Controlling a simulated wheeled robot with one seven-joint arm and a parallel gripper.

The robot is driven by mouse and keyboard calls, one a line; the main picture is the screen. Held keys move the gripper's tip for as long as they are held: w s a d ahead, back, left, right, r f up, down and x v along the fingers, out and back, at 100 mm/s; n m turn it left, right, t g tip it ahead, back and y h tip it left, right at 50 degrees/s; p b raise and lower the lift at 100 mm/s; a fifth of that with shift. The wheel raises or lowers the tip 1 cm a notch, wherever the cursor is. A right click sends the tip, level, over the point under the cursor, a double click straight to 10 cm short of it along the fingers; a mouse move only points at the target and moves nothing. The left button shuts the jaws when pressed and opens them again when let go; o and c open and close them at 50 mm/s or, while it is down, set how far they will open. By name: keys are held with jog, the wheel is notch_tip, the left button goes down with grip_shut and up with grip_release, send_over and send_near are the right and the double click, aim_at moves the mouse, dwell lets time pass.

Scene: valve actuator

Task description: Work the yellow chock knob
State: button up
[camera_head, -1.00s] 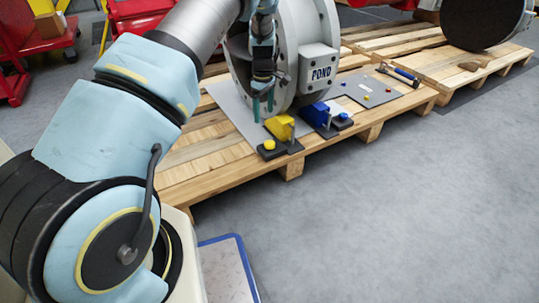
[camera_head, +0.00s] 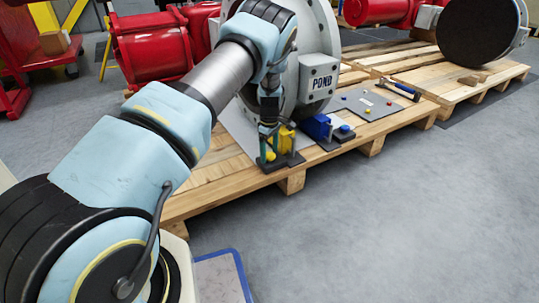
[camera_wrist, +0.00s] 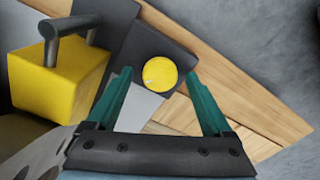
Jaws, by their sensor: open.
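The yellow chock knob (camera_wrist: 160,73) is a round yellow disc on a dark base plate (camera_wrist: 183,50) in the wrist view. In the head view the knob (camera_head: 270,156) shows partly behind my fingers. The yellow chock (camera_wrist: 55,80), a block with a grey bar handle, stands left of the knob in the wrist view; in the head view it is the yellow block (camera_head: 286,141). My gripper (camera_wrist: 154,78) is open, its two green fingers pointing toward the knob, one tip on each side in the wrist view. Whether the fingers touch the knob cannot be told.
A blue chock (camera_head: 316,127) with its blue knob (camera_head: 344,129) stands to the right on the wooden pallet (camera_head: 205,185). The large grey POND valve (camera_head: 319,80) rises just behind. A hammer (camera_head: 399,91) lies farther right.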

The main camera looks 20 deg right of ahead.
jog(key=shift+c, duration=0.4)
grip_shut()
dwell(0.4)
